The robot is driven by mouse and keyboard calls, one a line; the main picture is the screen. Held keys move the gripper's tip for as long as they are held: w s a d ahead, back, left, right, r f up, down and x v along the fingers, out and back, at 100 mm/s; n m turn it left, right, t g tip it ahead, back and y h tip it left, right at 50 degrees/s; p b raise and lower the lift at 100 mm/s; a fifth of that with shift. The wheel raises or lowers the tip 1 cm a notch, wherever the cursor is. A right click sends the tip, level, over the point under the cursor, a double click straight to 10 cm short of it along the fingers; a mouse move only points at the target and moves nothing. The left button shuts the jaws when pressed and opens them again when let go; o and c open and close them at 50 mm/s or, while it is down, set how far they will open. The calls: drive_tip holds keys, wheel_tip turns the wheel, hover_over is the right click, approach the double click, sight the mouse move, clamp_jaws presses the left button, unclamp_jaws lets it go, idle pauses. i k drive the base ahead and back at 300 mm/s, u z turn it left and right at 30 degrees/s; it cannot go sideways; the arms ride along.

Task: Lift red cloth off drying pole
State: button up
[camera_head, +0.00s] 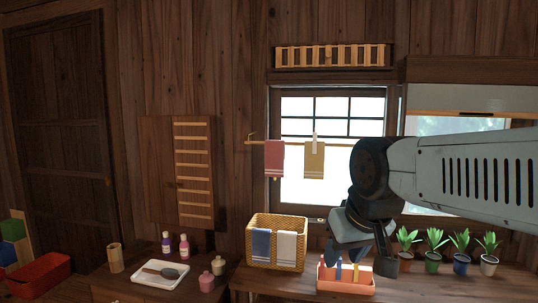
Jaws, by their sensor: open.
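The red cloth (274,158) hangs over the wooden drying pole (258,142) in front of the window, with pale stripes near its lower edge. A yellow cloth (314,165) hangs just right of it, with a pale clothespin (314,140) at its top. My gripper (350,250) is right of and below the red cloth, pointing down above the orange planter box. It is open and apart from both cloths. My arm covers the right part of the window and the pole's right end.
A wicker basket (260,262) with blue and white cloths over its rim stands below the pole. The orange box (345,281) holds small bottles. Several potted plants (435,250) line the shelf at right. A white tray (160,275) lies at left.

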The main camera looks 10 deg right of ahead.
sight(274, 150)
drive_tip(key=u, duration=0.05)
drive_tip(key=i, duration=1)
drive_tip(key=z, duration=0.1)
